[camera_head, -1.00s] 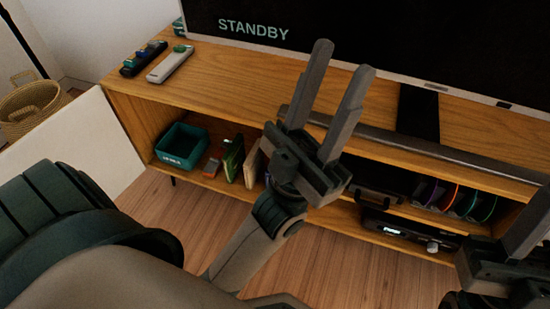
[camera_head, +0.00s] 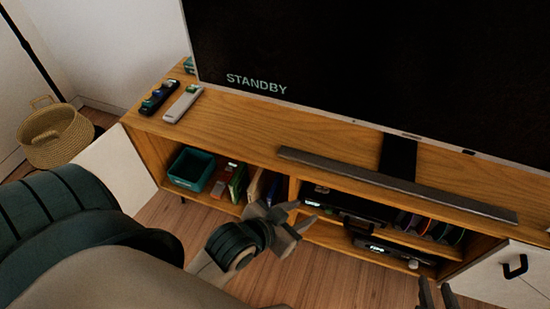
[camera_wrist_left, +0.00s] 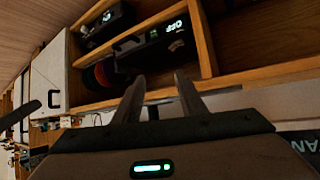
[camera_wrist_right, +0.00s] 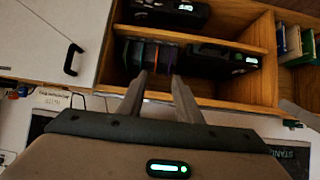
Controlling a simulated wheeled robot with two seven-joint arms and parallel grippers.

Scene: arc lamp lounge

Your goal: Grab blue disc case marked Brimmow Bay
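Several thin upright cases stand in the left compartment of the wooden TV cabinet: a green case (camera_head: 237,184), a tan one (camera_head: 254,186) and a darker one beside it. I cannot read any as Brimmow Bay. Blue and green cases (camera_wrist_right: 293,42) also show at the upper right of the right wrist view. My left gripper (camera_head: 303,214) is open and empty, in front of the cabinet, to the right of these cases. My right gripper (camera_head: 437,291) is open and empty, low at the front right; its fingers show apart in the right wrist view.
A teal bin (camera_head: 191,168) sits left of the cases. Dark devices (camera_head: 345,205) and colour-edged discs or cases (camera_head: 430,226) fill the middle shelves. A soundbar (camera_head: 390,184) lies on top below the TV (camera_head: 370,70). White doors (camera_head: 118,172) (camera_head: 500,272) stand open.

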